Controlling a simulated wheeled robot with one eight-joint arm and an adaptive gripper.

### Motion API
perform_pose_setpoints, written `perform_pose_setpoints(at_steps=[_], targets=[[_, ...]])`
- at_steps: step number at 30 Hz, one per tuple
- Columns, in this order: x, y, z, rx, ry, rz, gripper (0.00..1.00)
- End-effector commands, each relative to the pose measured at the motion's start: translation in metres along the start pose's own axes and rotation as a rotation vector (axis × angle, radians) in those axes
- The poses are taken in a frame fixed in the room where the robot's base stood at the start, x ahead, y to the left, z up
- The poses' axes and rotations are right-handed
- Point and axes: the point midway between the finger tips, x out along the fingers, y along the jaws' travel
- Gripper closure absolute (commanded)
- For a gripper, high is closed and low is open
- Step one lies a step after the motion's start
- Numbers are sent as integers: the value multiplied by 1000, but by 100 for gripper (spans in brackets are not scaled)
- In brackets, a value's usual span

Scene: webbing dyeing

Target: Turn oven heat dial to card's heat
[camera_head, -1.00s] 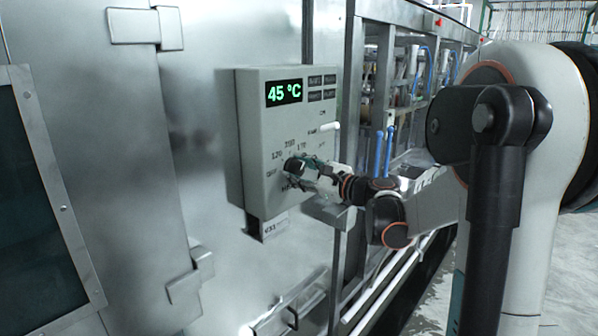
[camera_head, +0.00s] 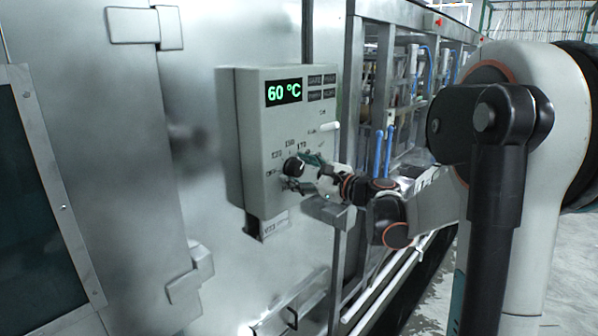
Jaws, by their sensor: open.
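The oven's grey control box (camera_head: 262,130) is mounted on the steel wall. Its display (camera_head: 284,91) reads 60 °C in green. The black heat dial (camera_head: 293,167) sits low on the box's face, with a ring of small numbers around it, too blurred to read fully. My gripper (camera_head: 300,177) is at the dial, its fingers open and very close to it; I cannot tell whether they touch it.
Dark label plates (camera_head: 321,87) are beside the display. A steel door with a dark window (camera_head: 30,190) is at left.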

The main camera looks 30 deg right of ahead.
Motion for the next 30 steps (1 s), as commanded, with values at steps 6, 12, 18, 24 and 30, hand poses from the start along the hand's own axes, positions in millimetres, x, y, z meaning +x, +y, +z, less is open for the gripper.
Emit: perform_pose_setpoints(at_steps=[6,12,18,24,30], targets=[[-28,-1,0,0,2,-3,38],[-70,-1,-1,0,3,-4,38],[-103,-1,-1,0,2,-3,38],[-118,0,0,0,1,-1,38],[-119,0,0,0,0,0,38]])
